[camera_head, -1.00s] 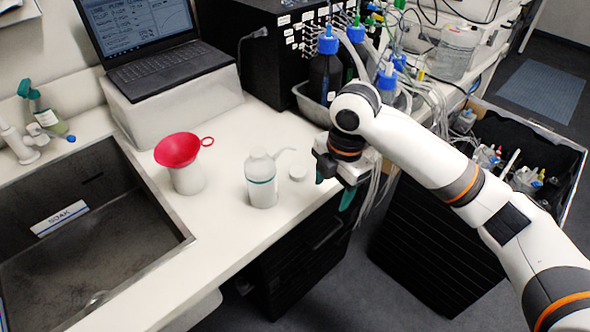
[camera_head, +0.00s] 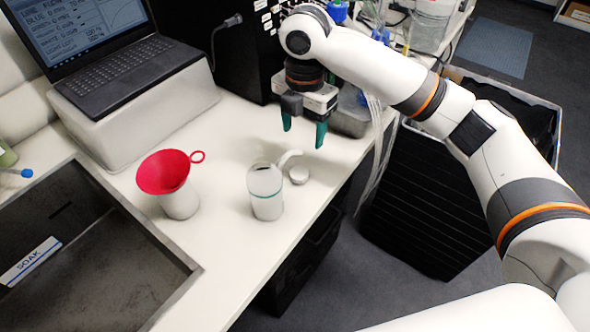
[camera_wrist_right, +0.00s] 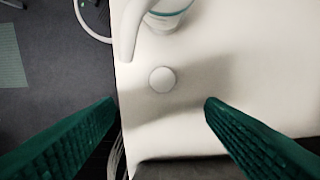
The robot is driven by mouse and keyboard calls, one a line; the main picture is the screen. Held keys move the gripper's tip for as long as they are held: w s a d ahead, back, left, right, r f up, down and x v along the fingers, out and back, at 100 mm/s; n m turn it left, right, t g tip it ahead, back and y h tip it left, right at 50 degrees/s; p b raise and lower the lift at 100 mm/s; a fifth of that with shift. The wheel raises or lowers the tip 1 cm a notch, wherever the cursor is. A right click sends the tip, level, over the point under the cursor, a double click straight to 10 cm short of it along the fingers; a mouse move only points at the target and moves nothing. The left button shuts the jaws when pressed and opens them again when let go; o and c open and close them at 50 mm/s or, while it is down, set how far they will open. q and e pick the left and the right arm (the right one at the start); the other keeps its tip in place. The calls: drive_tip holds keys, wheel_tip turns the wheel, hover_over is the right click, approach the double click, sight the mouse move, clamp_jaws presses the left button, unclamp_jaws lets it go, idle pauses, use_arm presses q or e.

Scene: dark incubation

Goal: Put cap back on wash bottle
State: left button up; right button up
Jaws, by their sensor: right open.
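The white wash bottle (camera_head: 266,198) stands upright on the white bench, with a teal band and a pale curved spout (camera_head: 289,157) at its upper right. Its lower part and the spout (camera_wrist_right: 130,25) show at the top of the right wrist view. A small round white cap (camera_head: 298,175) lies on the bench just right of the bottle, apart from it; it also shows in the right wrist view (camera_wrist_right: 162,79). My right gripper (camera_head: 304,134) is open and empty, above and behind the cap, teal fingers pointing down. My left gripper is out of view.
A red funnel (camera_head: 164,172) sits in a white container (camera_head: 180,204) left of the bottle. The sink (camera_head: 110,262) is at the lower left, a laptop (camera_head: 118,68) behind. The bench's front edge runs close right of the cap. A black crate (camera_head: 440,200) stands beyond it.

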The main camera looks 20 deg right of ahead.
hover_over(300, 171)
wheel_tip(300, 171, down, 7)
drive_tip(key=shift+s+d+r+p, duration=0.1)
drive_tip(key=shift+d+r+p, duration=0.1)
drive_tip(key=shift+p, duration=0.2)
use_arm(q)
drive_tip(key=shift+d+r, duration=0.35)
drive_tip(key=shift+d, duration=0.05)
use_arm(e)
drive_tip(key=shift+a+f, duration=0.1)
drive_tip(key=shift+f, duration=0.05)
drive_tip(key=shift+f+p, duration=0.55)
drive_tip(key=shift+f, duration=2.05)
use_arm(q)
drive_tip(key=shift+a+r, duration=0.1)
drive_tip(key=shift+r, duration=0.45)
use_arm(e)
drive_tip(key=shift+a, duration=0.1)
drive_tip(key=shift+c, duration=0.5)
drive_tip(key=c, duration=0.9)
